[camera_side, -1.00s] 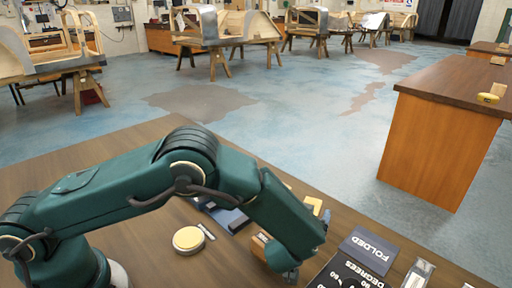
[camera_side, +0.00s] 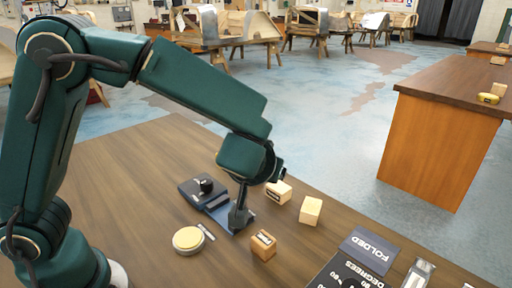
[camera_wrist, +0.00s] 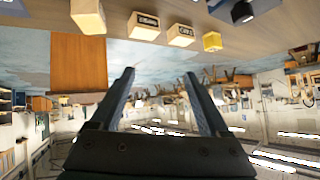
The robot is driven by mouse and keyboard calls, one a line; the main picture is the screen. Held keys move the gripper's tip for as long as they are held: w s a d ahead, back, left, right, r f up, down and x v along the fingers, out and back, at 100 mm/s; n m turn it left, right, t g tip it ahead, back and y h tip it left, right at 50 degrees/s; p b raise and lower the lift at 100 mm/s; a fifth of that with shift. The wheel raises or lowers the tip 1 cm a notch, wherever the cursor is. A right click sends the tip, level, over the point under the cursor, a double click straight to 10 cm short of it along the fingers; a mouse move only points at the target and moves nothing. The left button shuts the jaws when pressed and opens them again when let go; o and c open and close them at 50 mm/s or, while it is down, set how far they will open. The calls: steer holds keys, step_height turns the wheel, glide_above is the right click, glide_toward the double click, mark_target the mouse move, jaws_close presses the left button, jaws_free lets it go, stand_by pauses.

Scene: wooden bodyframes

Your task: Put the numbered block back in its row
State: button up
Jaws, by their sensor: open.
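In the side view, several pale wooden blocks stand on the brown table. One with a dark marked face (camera_side: 263,245) is nearest, a plain-looking one (camera_side: 311,210) is to its right, and another marked one (camera_side: 279,192) is further back. Their numbers are too small to read. My gripper (camera_side: 239,218) points down near the blue device, left of the blocks, touching none of them. In the wrist view my gripper (camera_wrist: 160,72) is open and empty. Two marked blocks (camera_wrist: 143,26) (camera_wrist: 181,35), a plain-looking block (camera_wrist: 88,15) and a yellow block (camera_wrist: 212,41) show beyond it.
A dark blue device (camera_side: 215,208) lies behind my gripper. A round cream-topped disc (camera_side: 188,239) is front left. The table's left part is clear.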

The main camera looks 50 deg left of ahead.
steer(key=s+a+r+m+g+h, duration=0.1)
steer(key=s+a+g, duration=0.1)
steer(key=s, duration=0.4)
steer(key=s+a+r+g+h, duration=0.1)
steer(key=s+a+r, duration=0.15)
steer(key=s, duration=0.25)
steer(key=s+d+m+h, duration=0.3)
steer(key=s+h, duration=0.1)
steer(key=s, duration=0.4)
steer(key=shift+s+d+m, duration=0.15)
steer(key=shift+s+m, duration=0.05)
steer(key=shift+m, duration=0.1)
steer(key=shift+f, duration=0.1)
